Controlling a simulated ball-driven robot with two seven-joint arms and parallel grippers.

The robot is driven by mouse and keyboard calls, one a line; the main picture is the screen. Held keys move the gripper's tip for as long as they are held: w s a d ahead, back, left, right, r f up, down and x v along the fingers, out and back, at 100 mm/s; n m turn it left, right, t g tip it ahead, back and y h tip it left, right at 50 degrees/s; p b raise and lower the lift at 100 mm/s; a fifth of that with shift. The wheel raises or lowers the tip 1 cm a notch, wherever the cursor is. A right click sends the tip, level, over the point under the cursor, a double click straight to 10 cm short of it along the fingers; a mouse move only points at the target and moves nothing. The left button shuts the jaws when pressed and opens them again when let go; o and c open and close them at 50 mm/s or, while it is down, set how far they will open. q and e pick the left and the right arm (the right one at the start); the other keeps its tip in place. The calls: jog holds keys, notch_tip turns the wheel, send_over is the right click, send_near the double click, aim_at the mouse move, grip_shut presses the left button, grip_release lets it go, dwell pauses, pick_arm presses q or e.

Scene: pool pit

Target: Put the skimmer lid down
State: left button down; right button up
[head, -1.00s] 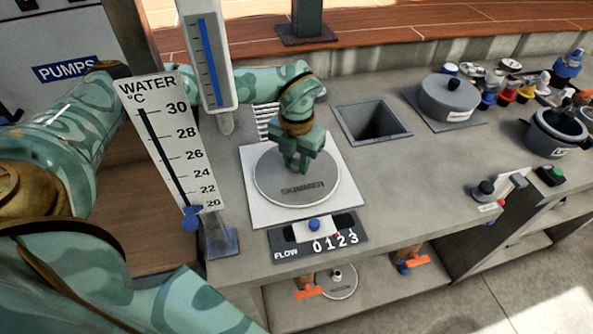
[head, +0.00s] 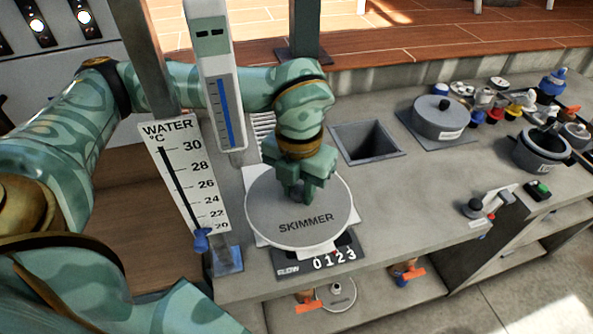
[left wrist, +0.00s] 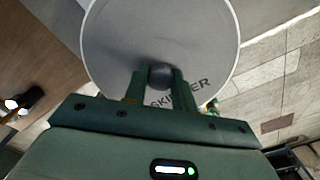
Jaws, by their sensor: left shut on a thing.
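The skimmer lid (head: 283,220) is a round grey disc with a pale rim and the word SKIMMER on it. My left gripper (head: 301,195) is shut on its dark central knob, and the lid hangs roughly level, apparently above the counter. In the left wrist view the lid (left wrist: 115,45) fills the top, with the knob between the fingers (left wrist: 161,75). A white square plate (head: 254,178) lies under the lid and is mostly hidden. My right gripper is not in view.
A square opening (head: 368,143) is in the counter right of the lid. The flow panel (head: 330,261) is partly covered by the lid's front edge. The water temperature board (head: 186,178) and a blue gauge post (head: 220,95) stand close left. A grey lidded pot (head: 438,120) stands farther right.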

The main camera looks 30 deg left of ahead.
pick_arm(q)
jog(key=shift+s+d+r, duration=0.5)
jog(key=shift+s+d, duration=0.2)
jog(key=shift+s, duration=0.2)
